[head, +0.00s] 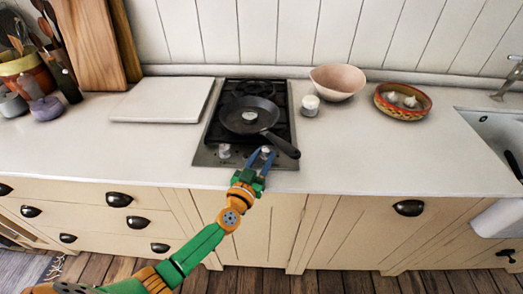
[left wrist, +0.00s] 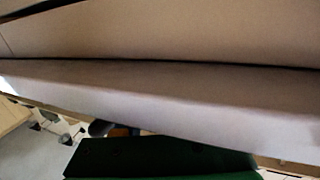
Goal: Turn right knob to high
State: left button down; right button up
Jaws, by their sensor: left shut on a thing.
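The cooktop (head: 207,158) is set in the white counter, with its control strip along the front edge. The left knob (head: 224,151) shows clear on the strip. The right knob (head: 266,149) is between the blue fingers of my left gripper (head: 264,156), which is shut on it. The knob's setting cannot be read. A black frying pan (head: 250,115) with a small pale thing in it sits on the cooktop, its handle (head: 283,145) pointing front right, close to the gripper. My right gripper is not in view.
A white board (head: 162,100) lies left of the cooktop. A small white jar (head: 310,105), a pink bowl (head: 338,82) and a patterned dish with garlic (head: 403,101) stand to the right. The counter front right of the cooktop is clear.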

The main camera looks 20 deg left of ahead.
pick_arm(q)
jog(key=n+y, duration=0.1)
jog(key=n+y+p, duration=0.1)
jog(key=y, duration=0.1)
jog(key=shift+d+r, duration=0.15)
jog(key=shift+d, duration=0.15)
jog(key=shift+d+n+g+y+p, duration=0.25)
jog(key=shift+n+y, duration=0.55)
jog(key=shift+y, duration=0.5)
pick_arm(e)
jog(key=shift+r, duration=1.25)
pick_arm(q)
jog(key=shift+w+y, duration=0.1)
jog(key=shift+y, duration=0.2)
jog(key=c, duration=0.5)
grip_release()
jog(key=shift+w+f, duration=0.1)
jog(key=shift+f, duration=0.1)
jog(key=p+v, duration=0.1)
jog(key=v, duration=0.6)
jog(key=shift+r, duration=0.1)
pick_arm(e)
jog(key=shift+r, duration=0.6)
